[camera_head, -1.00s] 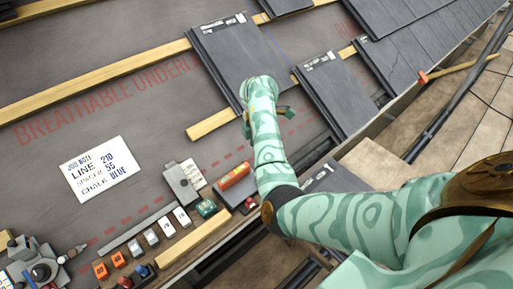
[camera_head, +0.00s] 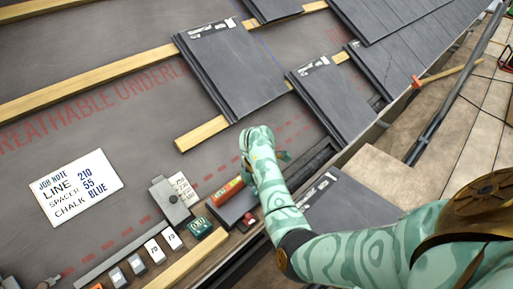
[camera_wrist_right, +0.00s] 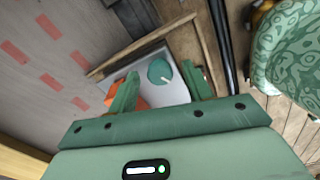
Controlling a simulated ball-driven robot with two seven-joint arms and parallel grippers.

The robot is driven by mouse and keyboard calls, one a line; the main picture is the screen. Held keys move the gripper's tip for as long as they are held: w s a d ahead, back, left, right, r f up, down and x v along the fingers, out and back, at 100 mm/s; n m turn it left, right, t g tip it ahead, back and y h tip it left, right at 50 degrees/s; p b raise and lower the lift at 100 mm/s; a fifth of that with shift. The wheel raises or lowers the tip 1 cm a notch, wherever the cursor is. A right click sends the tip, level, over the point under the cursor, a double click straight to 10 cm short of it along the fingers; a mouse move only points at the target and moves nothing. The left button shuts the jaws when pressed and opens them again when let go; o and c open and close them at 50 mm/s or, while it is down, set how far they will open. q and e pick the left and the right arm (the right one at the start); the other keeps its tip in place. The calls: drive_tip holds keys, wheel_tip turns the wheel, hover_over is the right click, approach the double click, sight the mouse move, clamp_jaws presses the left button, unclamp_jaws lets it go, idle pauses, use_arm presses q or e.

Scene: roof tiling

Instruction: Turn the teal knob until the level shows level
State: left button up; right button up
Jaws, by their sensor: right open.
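In the right wrist view a round teal knob (camera_wrist_right: 160,70) with a white pointer mark sits on a pale grey plate (camera_wrist_right: 178,92). It lies between my right gripper's open fingers (camera_wrist_right: 160,90), which hold nothing; I cannot tell whether they touch it. An orange block (camera_wrist_right: 124,86) is partly hidden behind the left finger. In the head view my right gripper (camera_head: 262,148) is over the roof, below the slate tiles. The knob is not clear there, probably hidden by my forearm. An orange-red cylinder (camera_head: 226,192) lies beside the forearm; no level reading is legible. My left gripper is not in view.
A green box with digits (camera_head: 200,228), a grey case (camera_head: 172,200) and several small blocks (camera_head: 153,250) line the ledge. A job note (camera_head: 80,188) lies on the underlay. Slate tiles (camera_head: 235,75) and a wooden batten (camera_head: 203,132) are above the gripper.

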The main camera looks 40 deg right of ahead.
drive_tip(key=c, duration=1)
drive_tip(key=shift+o, duration=0.2)
drive_tip(key=shift+n, duration=0.3)
